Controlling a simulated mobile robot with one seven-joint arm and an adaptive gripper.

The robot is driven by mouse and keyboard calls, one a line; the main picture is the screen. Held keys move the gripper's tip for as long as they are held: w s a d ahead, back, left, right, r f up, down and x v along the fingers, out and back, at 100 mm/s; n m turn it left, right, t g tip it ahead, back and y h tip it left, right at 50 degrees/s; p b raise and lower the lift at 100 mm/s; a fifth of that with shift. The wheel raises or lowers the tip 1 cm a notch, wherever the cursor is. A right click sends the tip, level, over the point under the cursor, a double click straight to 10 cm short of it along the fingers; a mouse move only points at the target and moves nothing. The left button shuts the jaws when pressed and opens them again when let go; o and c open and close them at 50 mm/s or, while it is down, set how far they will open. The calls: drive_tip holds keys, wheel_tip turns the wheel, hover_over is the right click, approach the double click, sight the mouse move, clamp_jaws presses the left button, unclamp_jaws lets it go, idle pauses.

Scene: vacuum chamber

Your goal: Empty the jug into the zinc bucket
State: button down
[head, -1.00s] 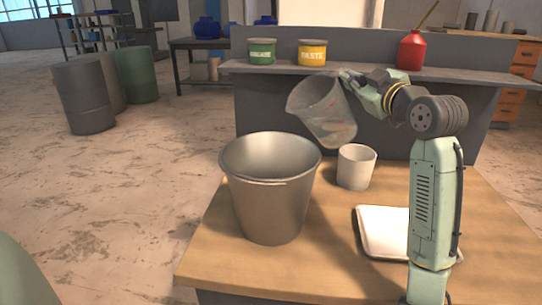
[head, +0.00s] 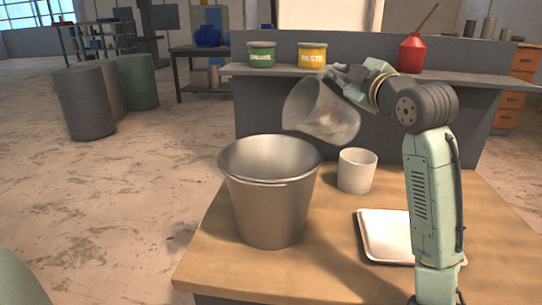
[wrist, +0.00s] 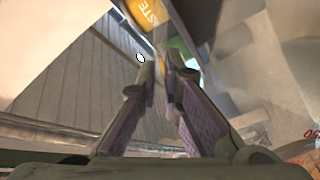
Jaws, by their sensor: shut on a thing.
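The jug (head: 322,110) is clear with faint red marks. It hangs in the air, tilted, with its mouth toward the left, above and a little behind the right side of the zinc bucket (head: 270,200). My gripper (head: 336,76) is shut on the jug at its upper side. The wrist view shows the two fingers (wrist: 166,78) close together, with the blurred, see-through jug wall (wrist: 280,70) beside them on the right. The bucket stands upright on the wooden table, and its visible inside wall looks bare. No stream shows, and I cannot tell what is in the jug.
A white cup (head: 356,172) stands just right of the bucket, below the jug. A white tray (head: 385,238) lies at the table's right. Behind, a grey shelf (head: 380,72) carries a green tin (head: 262,56), a yellow paste tin (head: 312,57) and a red oil can (head: 411,54).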

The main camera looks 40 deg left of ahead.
sight(329, 69)
drive_tip(key=shift+s+a+r+n+b, duration=0.1)
drive_tip(key=shift+s+a+n+b, duration=0.3)
drive_tip(key=shift+s+n, duration=0.3)
drive_tip(key=shift+s+a+r+n+b, duration=0.1)
drive_tip(key=shift+s+a+n+b, duration=0.25)
drive_tip(key=shift+s+n, duration=0.3)
idle(1.6)
drive_tip(key=shift+s+a+f+n+b, duration=0.1)
drive_tip(key=shift+s+a+n+b, duration=0.35)
drive_tip(key=shift+s, duration=0.25)
drive_tip(key=shift+s+a+n+b, duration=0.35)
drive_tip(key=shift+s+a+n, duration=0.15)
drive_tip(key=shift+s, duration=0.2)
idle(1.1)
